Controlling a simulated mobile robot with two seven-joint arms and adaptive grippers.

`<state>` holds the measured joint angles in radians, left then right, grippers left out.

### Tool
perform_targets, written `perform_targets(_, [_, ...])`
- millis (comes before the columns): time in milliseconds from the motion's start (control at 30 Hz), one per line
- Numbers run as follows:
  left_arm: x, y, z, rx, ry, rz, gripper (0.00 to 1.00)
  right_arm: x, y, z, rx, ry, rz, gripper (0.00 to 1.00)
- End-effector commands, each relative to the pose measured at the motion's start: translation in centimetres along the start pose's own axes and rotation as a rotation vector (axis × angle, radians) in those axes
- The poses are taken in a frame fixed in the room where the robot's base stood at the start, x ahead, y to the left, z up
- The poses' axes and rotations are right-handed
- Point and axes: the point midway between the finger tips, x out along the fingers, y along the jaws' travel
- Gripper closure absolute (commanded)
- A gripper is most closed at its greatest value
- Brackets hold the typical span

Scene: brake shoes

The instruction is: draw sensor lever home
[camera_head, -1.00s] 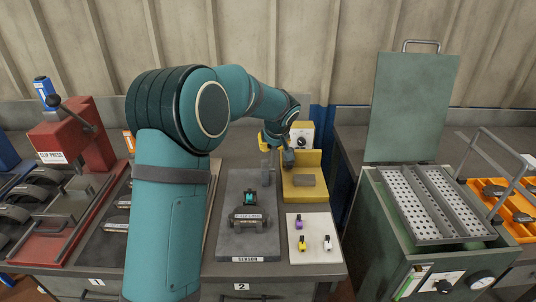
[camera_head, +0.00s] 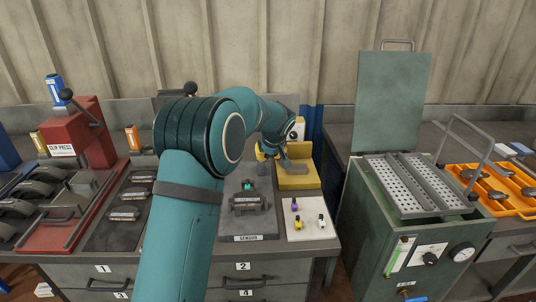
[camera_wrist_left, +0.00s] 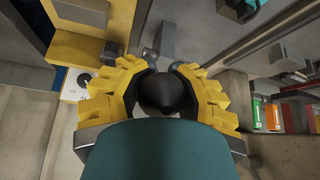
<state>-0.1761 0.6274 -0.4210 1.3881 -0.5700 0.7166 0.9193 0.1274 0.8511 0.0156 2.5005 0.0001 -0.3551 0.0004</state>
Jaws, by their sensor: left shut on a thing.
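The sensor station is a dark plate (camera_head: 236,222) labelled SENSOR at the middle of the bench. A brake shoe (camera_head: 250,203) lies on it with a small teal part (camera_head: 248,186) above. My left gripper (camera_head: 272,154) is low at the back of this plate, left of a yellow stand (camera_head: 297,180). In the left wrist view its yellow fingers (camera_wrist_left: 161,70) are closed around a black rounded knob (camera_wrist_left: 160,92), which looks like the sensor lever's. A grey bar (camera_wrist_left: 166,40) shows beyond the fingertips. The lever's base is largely hidden in the head view. My right gripper is out of view.
A pale pad (camera_head: 308,228) with small purple, yellow and white clips lies at front right. A red clip press (camera_head: 85,140) stands left. A green oven-like box (camera_head: 395,215) with an open lid (camera_head: 392,105) and an orange tray (camera_head: 480,205) are right.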

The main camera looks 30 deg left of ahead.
Motion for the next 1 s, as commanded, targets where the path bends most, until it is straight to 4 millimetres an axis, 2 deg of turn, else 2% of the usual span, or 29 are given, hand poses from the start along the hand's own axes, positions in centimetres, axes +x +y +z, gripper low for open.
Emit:
perform_targets(33, [0.32, 0.12, 0.51, 0.003, -0.01, -0.003, 1.0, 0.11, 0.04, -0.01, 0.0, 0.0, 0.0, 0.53])
perform_targets(500, [0.47, 0.07, 0.54, 0.004, -0.01, -0.004, 1.0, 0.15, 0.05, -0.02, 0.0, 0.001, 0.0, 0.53])
perform_targets(533, [0.47, 0.07, 0.54, 0.003, -0.01, -0.004, 0.78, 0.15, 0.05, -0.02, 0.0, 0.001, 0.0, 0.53])
perform_targets(600, [0.46, 0.07, 0.5, 0.003, -0.009, -0.004, 0.53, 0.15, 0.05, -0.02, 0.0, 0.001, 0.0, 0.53])
perform_targets(667, [0.43, 0.05, 0.43, 0.003, -0.008, -0.003, 0.34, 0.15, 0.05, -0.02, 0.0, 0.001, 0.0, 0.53])
perform_targets(1000, [0.15, 0.02, 0.21, 0.001, -0.003, -0.001, 0.34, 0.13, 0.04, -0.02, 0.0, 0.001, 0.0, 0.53])
